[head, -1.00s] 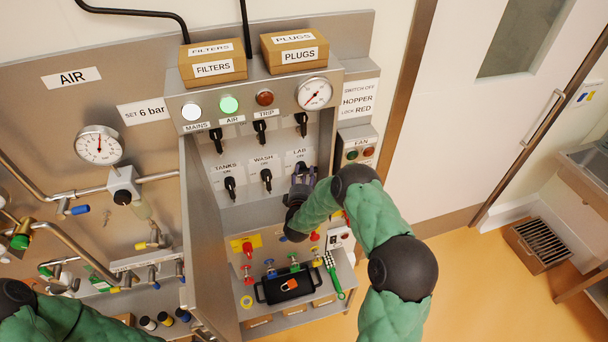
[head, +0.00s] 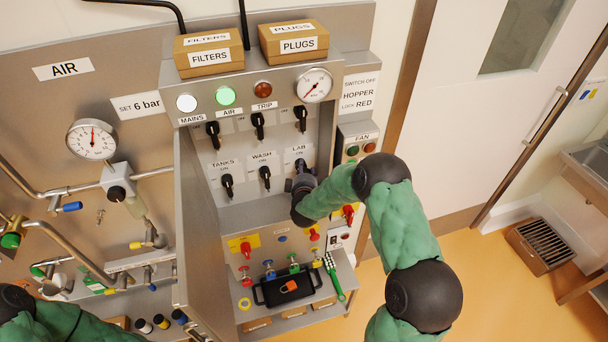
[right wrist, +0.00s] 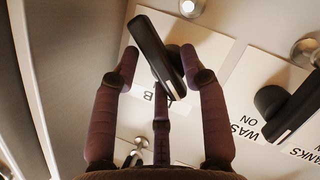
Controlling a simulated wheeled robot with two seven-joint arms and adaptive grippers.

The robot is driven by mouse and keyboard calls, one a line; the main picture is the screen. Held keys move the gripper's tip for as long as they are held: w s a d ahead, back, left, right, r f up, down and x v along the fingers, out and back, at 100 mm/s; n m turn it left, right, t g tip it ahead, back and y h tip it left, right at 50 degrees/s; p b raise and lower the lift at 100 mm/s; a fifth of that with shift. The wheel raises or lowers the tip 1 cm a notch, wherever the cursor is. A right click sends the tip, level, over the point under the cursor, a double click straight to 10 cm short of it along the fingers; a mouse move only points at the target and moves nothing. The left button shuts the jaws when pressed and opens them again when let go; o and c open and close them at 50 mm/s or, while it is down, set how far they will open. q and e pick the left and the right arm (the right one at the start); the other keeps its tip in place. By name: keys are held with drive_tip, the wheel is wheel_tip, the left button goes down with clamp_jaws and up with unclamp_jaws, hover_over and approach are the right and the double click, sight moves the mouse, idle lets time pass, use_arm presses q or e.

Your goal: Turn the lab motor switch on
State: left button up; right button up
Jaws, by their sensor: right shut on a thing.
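The lab switch (head: 301,165) is a black handle under the LAB label, at the right end of the lower switch row. My right gripper (head: 303,180) is at it and covers much of it in the head view. In the right wrist view the lab switch's long black handle (right wrist: 157,48) lies between the fingers of my right gripper (right wrist: 165,80), which is shut on it. The handle slants at a different angle from the neighbouring wash switch (right wrist: 285,110). My left gripper is out of view; only part of my left arm shows at bottom left.
The tanks switch (head: 227,184) stands left of the wash switch, with three more black switches above. An open cabinet door (head: 200,240) is on the left. A fan box (head: 358,140) is close on the right. A shelf with a black tray (head: 287,290) is below.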

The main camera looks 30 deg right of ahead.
drive_tip(key=shift+d+f+m+y+b, duration=0.1)
drive_tip(key=shift+d+m+y+b, duration=0.05)
drive_tip(key=shift+m+y+b, duration=0.45)
drive_tip(key=shift+s+f+m+y+b, duration=0.1)
drive_tip(key=shift+m+y+b, duration=1.05)
drive_tip(key=shift+b, duration=1.6)
drive_tip(key=shift+f+m+y+b, duration=0.1)
drive_tip(key=shift+m+y+b, duration=0.55)
drive_tip(key=shift+m+b, duration=1.55)
drive_tip(key=shift+n+b, duration=0.55)
drive_tip(key=shift+r, duration=0.1)
drive_tip(key=o, duration=0.8)
drive_tip(key=shift+d, duration=0.1)
drive_tip(key=shift+o, duration=0.2)
drive_tip(key=shift+r, duration=0.1)
drive_tip(key=v, duration=1.2)
drive_tip(key=shift+f, duration=0.25)
drive_tip(key=shift+f, duration=0.1)
